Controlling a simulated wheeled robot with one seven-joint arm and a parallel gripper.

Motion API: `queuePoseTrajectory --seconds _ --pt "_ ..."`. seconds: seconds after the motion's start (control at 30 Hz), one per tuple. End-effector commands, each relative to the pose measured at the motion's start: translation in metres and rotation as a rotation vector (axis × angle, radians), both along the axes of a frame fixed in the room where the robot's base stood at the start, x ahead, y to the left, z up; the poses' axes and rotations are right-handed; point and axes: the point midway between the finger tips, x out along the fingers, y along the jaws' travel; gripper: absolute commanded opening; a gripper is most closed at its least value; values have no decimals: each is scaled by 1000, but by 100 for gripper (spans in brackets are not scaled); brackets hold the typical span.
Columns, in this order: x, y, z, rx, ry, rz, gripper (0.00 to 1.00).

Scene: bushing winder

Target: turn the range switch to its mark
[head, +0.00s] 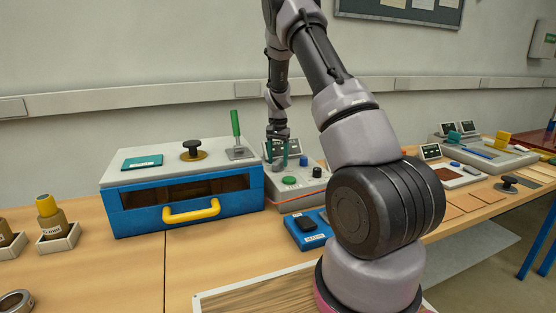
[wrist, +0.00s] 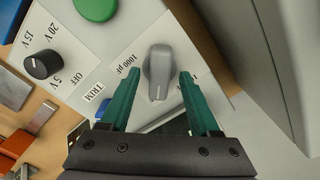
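The range switch appears to be the grey bar-shaped knob (wrist: 158,66) on the light panel (wrist: 75,45) in the wrist view. A pale line shows at its lower end, and a "1000 pF" label is to its left. Another label is mostly hidden behind the right finger. My gripper (wrist: 159,76) is open, its teal fingers on either side of the knob, with visible gaps; I cannot tell how deep the tips reach. In the head view my gripper (head: 278,152) is over the rear left of the grey instrument box (head: 312,189), where the switch is hidden.
A black knob (wrist: 43,65) marked OFF, 15 V and 20 V and a green button (wrist: 96,7) share the panel. A blue cabinet (head: 240,200) with a green-handled lever (head: 236,130) stands close on the left. A blue case (head: 305,229) lies in front.

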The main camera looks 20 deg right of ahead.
Motion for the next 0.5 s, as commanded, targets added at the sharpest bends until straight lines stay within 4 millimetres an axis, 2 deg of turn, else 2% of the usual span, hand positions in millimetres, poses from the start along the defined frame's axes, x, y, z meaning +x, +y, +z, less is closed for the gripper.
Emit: queuePoseTrajectory --seconds 0.27,0.37,0.5 --pt "0 0 3 0 0 0 62" --pt "0 0 14 0 -1 0 62" --pt "0 0 41 1 -4 0 62"
